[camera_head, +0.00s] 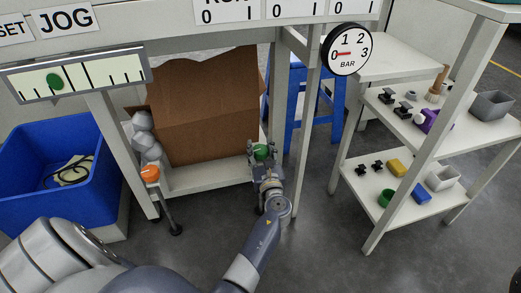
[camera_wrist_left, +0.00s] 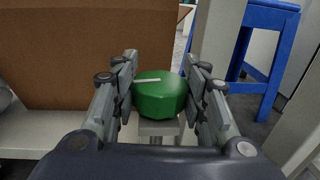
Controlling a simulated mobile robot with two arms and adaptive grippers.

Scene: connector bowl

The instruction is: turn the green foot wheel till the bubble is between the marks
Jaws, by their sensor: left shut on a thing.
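The green foot wheel (camera_head: 261,151) is at the foot of the bench's right leg. In the left wrist view the green wheel (camera_wrist_left: 160,95) has a pale line on its top and sits between my fingers. My left gripper (camera_head: 263,155) is shut on it, one finger on each side, also in the wrist view (camera_wrist_left: 160,92). The level gauge (camera_head: 110,76) hangs tilted at the upper left. Its green bubble (camera_head: 54,81) sits toward the left end, left of the long dark mark near the middle. My right gripper is not in view.
An orange foot wheel (camera_head: 150,173) is on the left leg. A brown cardboard box (camera_head: 205,110) stands behind the wheels. A blue bin (camera_head: 45,150) is at left, a blue stool (camera_head: 300,105) behind. A shelf cart (camera_head: 375,210) with small parts stands right; the floor between is clear.

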